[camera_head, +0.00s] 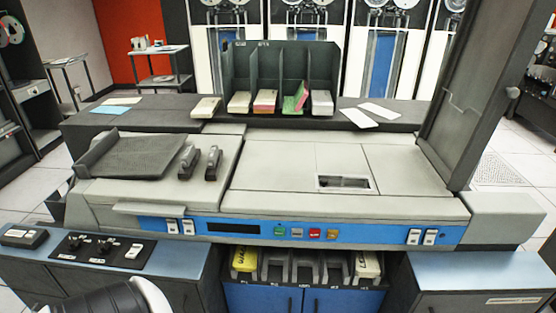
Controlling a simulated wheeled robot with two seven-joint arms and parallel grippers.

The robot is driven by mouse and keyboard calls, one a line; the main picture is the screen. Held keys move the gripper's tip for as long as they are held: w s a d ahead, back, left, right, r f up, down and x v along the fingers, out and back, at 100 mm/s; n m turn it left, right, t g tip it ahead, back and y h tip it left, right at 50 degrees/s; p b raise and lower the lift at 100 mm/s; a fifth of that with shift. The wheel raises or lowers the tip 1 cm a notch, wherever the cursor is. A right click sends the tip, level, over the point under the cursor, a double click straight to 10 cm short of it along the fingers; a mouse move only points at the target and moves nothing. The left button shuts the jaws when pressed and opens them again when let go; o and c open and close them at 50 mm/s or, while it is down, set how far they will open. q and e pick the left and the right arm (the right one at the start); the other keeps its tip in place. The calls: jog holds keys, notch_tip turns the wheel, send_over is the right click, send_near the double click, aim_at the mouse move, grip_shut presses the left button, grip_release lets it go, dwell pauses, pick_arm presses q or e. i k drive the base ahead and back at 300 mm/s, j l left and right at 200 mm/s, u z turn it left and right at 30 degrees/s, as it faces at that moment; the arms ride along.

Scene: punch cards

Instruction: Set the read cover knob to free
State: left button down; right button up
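A dark control panel (93,258) lies on the low counter at the lower left, in front of the card machine. It carries two dark knobs, a left knob (75,241) and a right knob (106,246), and a white rocker-like switch (134,251). Small labels sit under the knobs, too small to read, so I cannot tell which is the read cover knob or how it is set. A dark and white part of my own body shows at the bottom left, just in front of the panel. Neither gripper's fingers are in view.
The card machine (285,210) has a blue front strip with coloured buttons. A tall dark panel (488,85) stands at its right. A rack (280,65) of cards stands behind. Several bins (305,267) sit below. A small dark box (22,237) lies left of the control panel.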

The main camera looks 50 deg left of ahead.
aim_at(324, 182)
jog(key=u, duration=1.3)
